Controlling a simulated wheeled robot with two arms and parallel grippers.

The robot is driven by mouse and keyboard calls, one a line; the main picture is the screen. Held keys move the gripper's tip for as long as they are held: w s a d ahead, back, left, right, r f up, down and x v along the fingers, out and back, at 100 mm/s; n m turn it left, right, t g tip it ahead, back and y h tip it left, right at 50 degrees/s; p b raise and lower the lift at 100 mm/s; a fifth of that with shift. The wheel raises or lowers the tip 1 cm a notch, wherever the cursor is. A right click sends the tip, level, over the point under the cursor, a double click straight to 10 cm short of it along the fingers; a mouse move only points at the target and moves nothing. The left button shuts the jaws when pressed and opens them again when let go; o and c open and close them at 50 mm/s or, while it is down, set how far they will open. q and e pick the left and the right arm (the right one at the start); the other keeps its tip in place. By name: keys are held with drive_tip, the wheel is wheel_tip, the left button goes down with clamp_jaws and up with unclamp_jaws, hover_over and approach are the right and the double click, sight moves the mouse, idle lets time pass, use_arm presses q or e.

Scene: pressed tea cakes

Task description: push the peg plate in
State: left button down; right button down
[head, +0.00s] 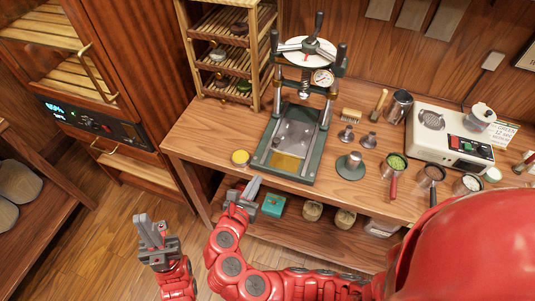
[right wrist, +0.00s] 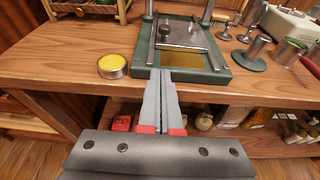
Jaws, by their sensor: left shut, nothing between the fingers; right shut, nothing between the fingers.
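The peg plate (head: 297,133) is a grey metal plate lying between the two rails of the green press base (head: 264,163). In the right wrist view the peg plate (right wrist: 185,38) carries a dark knob near its left side, and a brass-coloured strip of the base shows bare in front of it. My right gripper (head: 255,183) is shut and empty, just off the table's front edge, apart from the plate. In its wrist view the right fingertips (right wrist: 160,75) point toward the press base. My left gripper (head: 152,222) is shut and empty over the floor, left of the right one.
A round yellow-topped tin (head: 240,157) stands left of the press base near the table edge. A green-based metal stand (head: 350,165) is to its right. The press column and wheel (head: 308,50) rise behind. A shelf (head: 300,228) lies below the tabletop.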

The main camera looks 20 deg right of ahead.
sight(277, 136)
drive_tip(key=b+x, duration=0.1)
drive_tip(key=x, duration=0.5)
drive_tip(key=shift+w+d+f, duration=0.1)
drive_tip(key=shift+w+d, duration=0.1)
drive_tip(key=shift+d, duration=0.05)
drive_tip(key=p+x, duration=0.1)
drive_tip(key=x, duration=0.1)
drive_tip(key=r+p+x, duration=0.1)
drive_tip(key=x, duration=0.1)
drive_tip(key=shift+w+d+f, duration=0.25)
drive_tip(key=shift+w+d, duration=0.15)
drive_tip(key=shift+w, duration=0.4)
drive_tip(key=w+d, duration=0.1)
drive_tip(key=w, duration=0.1)
drive_tip(key=w+d+p, duration=0.1)
drive_tip(key=w+d, duration=0.1)
drive_tip(key=w+d+p, duration=0.1)
drive_tip(key=w, duration=0.1)
drive_tip(key=shift+w+d, duration=0.3)
drive_tip(key=shift+w, duration=0.05)
drive_tip(key=shift+s, duration=0.1)
